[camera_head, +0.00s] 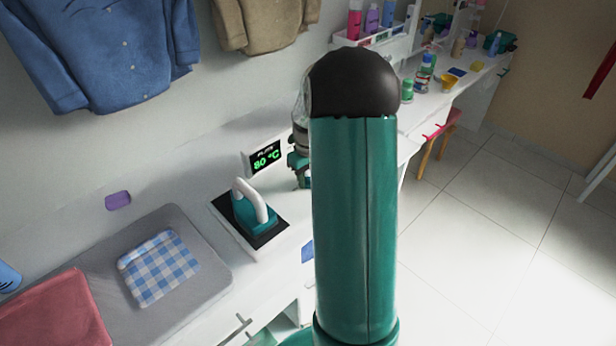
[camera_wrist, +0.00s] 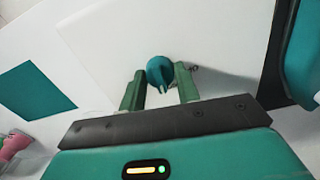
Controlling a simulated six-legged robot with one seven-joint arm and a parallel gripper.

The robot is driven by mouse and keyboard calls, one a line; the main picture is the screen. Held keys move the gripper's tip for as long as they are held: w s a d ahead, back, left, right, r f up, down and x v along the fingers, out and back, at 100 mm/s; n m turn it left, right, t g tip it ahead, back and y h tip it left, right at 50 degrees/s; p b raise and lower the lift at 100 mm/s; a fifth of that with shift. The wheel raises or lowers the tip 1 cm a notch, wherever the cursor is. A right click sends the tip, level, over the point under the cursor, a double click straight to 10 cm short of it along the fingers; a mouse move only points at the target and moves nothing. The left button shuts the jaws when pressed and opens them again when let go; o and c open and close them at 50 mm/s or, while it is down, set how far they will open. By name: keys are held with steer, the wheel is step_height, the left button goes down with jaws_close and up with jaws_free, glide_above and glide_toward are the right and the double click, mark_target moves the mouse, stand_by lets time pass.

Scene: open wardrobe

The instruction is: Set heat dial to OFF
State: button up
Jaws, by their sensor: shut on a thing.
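The heat dial (camera_wrist: 160,72) is a round teal knob with a raised pointer, on a white panel in the wrist view. My gripper (camera_wrist: 160,88) has its two green fingers on either side of the dial, shut on it. In the head view my gripper (camera_head: 298,165) is partly hidden behind my arm, and the dial is hidden there. A display (camera_head: 265,157) beside the gripper reads 80 °C in green. The iron (camera_head: 254,208), teal with a white handle, stands on a dark plate left of my gripper.
A checked folded cloth (camera_head: 160,265) lies on a grey mat (camera_head: 207,246) at the left, with a red cloth (camera_head: 58,312) nearby. Clothes hang above. A shelf of bottles (camera_head: 375,38) and a cluttered far counter stand behind my arm. The tiled floor at right is clear.

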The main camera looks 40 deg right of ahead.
mark_target(308, 178)
steer(key=n, duration=1.1)
steer(key=shift+r, duration=0.1)
steer(key=shift+n, duration=1.7)
steer(key=o, duration=1)
step_height(308, 178, up, 14)
steer(key=shift+f, duration=0.1)
